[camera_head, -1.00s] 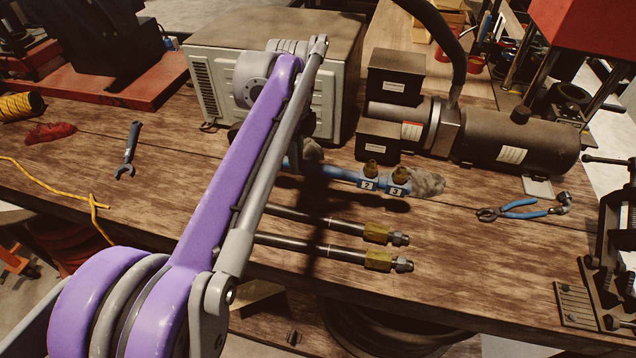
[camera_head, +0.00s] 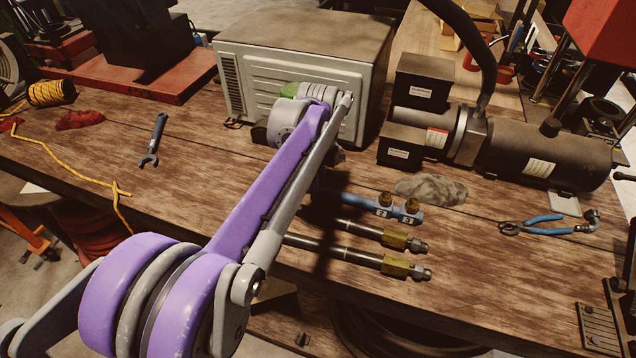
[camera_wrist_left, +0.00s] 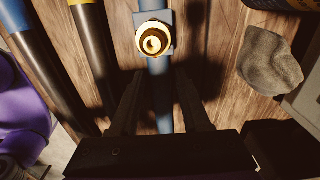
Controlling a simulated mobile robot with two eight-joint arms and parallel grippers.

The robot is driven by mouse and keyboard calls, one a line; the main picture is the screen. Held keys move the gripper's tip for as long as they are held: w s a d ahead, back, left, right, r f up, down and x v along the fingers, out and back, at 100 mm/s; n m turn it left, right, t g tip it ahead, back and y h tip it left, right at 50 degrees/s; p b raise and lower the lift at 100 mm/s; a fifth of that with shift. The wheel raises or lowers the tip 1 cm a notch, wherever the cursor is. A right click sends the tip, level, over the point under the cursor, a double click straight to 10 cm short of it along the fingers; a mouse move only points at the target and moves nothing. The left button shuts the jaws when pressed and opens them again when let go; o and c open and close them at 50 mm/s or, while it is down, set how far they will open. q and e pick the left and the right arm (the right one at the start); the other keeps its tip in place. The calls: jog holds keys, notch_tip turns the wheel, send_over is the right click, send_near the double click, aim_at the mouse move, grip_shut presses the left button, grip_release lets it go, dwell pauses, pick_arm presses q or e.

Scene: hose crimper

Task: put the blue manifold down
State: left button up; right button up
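The blue manifold (camera_head: 412,214) has a slim blue bar and brass fittings over labels 2 and 3. It lies level, low over the workbench (camera_head: 480,270), beside two dark hoses with brass ends (camera_head: 396,239). I cannot tell if it touches the wood. My left gripper (camera_head: 318,188) is at its left part, mostly hidden behind my purple arm. One brass fitting (camera_wrist_left: 154,39) faces the camera. My right gripper is not in view.
A grey rag (camera_head: 432,190) lies just behind the manifold. Blue-handled pliers (camera_head: 545,224) lie to the right. A dark pump motor (camera_head: 545,155) and a grey metal box (camera_head: 300,75) stand behind. A wrench (camera_head: 153,140) lies at left. Bare wood lies front right.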

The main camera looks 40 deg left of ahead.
pick_arm(q)
jog(key=shift+o, duration=0.7)
notch_tip(320, 180, up, 12)
jog(key=p, duration=0.1)
